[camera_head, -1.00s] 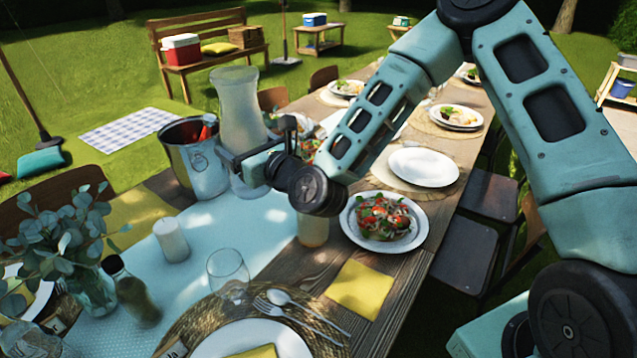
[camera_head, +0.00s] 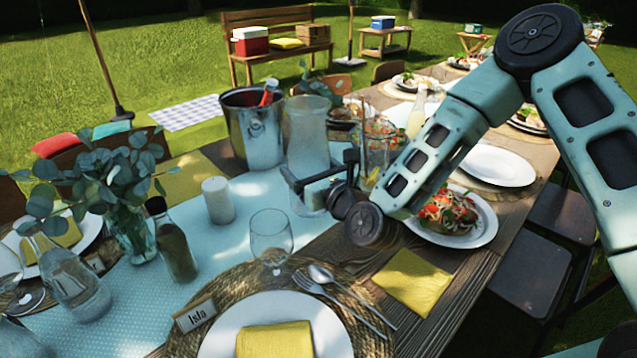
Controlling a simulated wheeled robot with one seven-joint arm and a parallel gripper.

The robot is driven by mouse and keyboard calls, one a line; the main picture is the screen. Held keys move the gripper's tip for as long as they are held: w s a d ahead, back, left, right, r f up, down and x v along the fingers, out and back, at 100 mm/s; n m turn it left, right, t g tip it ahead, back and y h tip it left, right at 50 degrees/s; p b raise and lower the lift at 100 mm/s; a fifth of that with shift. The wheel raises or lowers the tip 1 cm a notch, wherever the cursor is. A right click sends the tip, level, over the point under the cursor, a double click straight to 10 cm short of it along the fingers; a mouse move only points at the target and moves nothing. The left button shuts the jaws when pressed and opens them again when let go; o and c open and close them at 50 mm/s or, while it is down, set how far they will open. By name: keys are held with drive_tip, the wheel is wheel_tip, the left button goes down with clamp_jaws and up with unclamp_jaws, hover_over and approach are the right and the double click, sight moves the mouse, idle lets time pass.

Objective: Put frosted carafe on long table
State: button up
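The frosted carafe (camera_head: 308,130) is a tall, cloudy, waisted vessel. It is upright over the blue runner of the long table (camera_head: 335,243), right of the steel bucket. Its base looks at or just above the runner; contact is not clear. My gripper (camera_head: 316,180) is at the carafe's lower body, with one dark finger on each side, and looks shut on it. The gripper covers part of the carafe's lower right side.
The steel bucket (camera_head: 252,135) stands close left of the carafe. A tall glass (camera_head: 374,150) and a food plate (camera_head: 450,232) are to its right. A white candle (camera_head: 218,200) and a wine glass (camera_head: 271,240) are nearer. Bare runner lies between them.

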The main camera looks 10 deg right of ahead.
drive_tip(key=shift+f, duration=2.2)
drive_tip(key=shift+f+b, duration=0.2)
drive_tip(key=shift+b, duration=0.1)
drive_tip(key=o, duration=1.6)
drive_tip(key=shift+r, duration=0.2)
drive_tip(key=v, duration=1.2)
drive_tip(key=shift+b, duration=0.35)
drive_tip(key=shift+f, duration=0.15)
